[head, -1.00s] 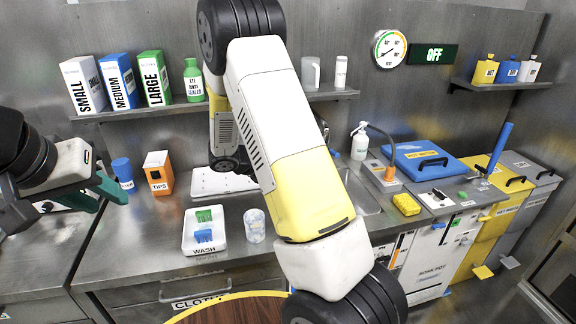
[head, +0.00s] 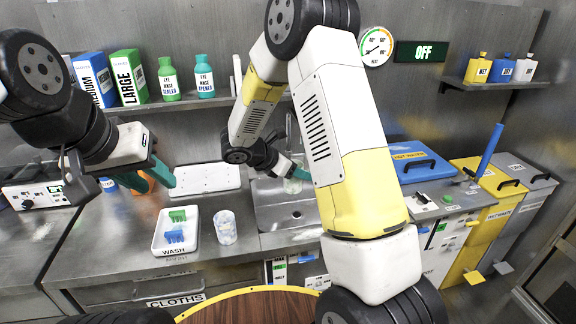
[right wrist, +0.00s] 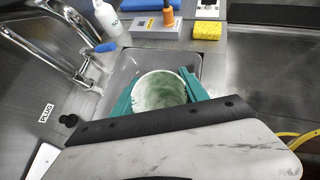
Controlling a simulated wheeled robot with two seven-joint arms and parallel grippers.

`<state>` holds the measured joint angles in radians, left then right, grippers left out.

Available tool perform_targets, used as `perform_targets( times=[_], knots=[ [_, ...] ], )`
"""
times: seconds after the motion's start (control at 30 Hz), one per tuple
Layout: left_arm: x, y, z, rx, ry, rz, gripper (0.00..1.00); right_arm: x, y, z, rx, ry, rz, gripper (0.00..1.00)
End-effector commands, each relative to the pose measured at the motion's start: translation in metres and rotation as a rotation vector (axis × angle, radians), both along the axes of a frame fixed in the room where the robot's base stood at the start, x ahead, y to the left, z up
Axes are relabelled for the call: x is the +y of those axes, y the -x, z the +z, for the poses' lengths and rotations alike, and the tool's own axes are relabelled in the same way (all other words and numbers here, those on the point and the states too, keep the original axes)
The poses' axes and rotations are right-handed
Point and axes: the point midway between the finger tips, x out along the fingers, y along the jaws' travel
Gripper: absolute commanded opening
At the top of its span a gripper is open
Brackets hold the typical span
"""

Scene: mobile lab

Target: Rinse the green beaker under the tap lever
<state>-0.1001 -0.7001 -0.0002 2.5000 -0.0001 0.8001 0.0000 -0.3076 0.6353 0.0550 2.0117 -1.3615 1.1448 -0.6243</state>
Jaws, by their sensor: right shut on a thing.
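The green beaker (right wrist: 158,91) is between the teal fingers of my right gripper (right wrist: 160,94), its round mouth facing the right wrist camera. In the head view my right gripper (head: 292,172) holds the beaker (head: 293,185) over the sink (head: 290,216). The tap (right wrist: 80,68) with its blue lever (right wrist: 105,47) is left of the beaker in the right wrist view, apart from it. No water stream shows.
A white wash tray (head: 158,243) with green and blue items and a clear cup (head: 225,228) stand left of the sink. A soap bottle (right wrist: 107,18), an orange-topped device (right wrist: 155,28) and a yellow sponge (right wrist: 207,30) lie beyond the sink. The wall sign (head: 425,52) reads OFF.

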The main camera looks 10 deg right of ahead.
Motion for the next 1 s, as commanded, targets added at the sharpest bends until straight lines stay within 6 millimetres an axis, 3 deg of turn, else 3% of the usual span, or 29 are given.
perform_targets(
  times=[1.0],
  knots=[
    [0.000, 0.000, 0.000, 0.000, 0.000, 0.000, 0.36, -0.052, -0.081, -0.020, 0.001, 0.001, 0.000, 0.12]
  ],
)
